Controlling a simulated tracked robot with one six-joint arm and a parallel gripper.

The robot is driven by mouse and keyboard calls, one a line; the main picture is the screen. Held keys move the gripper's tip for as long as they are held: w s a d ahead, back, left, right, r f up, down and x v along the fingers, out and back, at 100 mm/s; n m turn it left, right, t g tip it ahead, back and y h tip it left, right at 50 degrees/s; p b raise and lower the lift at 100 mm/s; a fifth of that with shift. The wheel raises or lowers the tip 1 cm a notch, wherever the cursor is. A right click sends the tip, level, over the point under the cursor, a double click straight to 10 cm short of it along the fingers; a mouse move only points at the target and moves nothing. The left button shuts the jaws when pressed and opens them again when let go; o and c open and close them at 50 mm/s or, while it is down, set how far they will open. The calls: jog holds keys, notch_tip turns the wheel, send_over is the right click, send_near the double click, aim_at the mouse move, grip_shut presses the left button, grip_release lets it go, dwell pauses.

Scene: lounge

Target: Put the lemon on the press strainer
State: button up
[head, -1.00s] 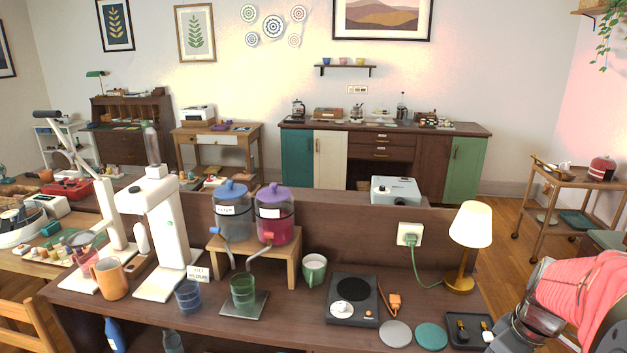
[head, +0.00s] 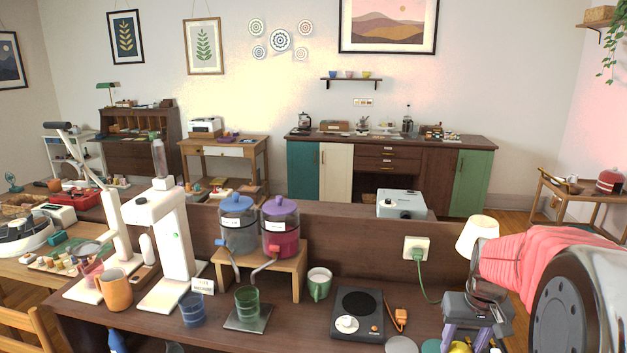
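My gripper (head: 470,343) is at the bottom right, pointing down, with its fingers apart around a yellow thing. This looks like the lemon (head: 461,347), cut off by the bottom edge; no other lemon shows. A white lever press (head: 117,222) with a raised dark-tipped lever stands at the far left of the counter. Its round grey strainer (head: 92,248) sits over a pinkish glass (head: 91,270). The strainer looks empty, and my gripper is far to its right.
Between them on the counter (head: 318,325) stand an orange mug (head: 115,290), a white dispenser (head: 175,240), two lidded jars on a wooden stand (head: 303,272), a green mug (head: 319,284) and a hot plate (head: 357,314). A lamp (head: 477,233) stands behind my gripper.

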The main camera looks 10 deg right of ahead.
jog(key=shift+n, duration=0.4)
jog(key=w+a+f, duration=0.1)
jog(key=w+a, duration=0.2)
jog(key=a, duration=0.1)
jog(key=w+a+f, duration=0.1)
jog(key=w+a, duration=0.2)
jog(key=w+a+f, duration=0.1)
jog(key=w+a, duration=0.2)
jog(key=a, duration=0.1)
jog(key=shift+a, duration=0.35)
jog(key=a+f+n, duration=0.1)
jog(key=a, duration=0.3)
jog(key=w+a+f, duration=0.1)
jog(key=a, duration=0.3)
jog(key=a+f+n, duration=0.1)
jog(key=a, duration=0.3)
jog(key=shift+w+f+n+y, duration=0.1)
jog(key=shift+w+n+y, duration=0.2)
jog(key=shift+w, duration=0.1)
jog(key=shift+d, duration=0.15)
jog(key=d, duration=0.7)
jog(key=shift+a, duration=0.2)
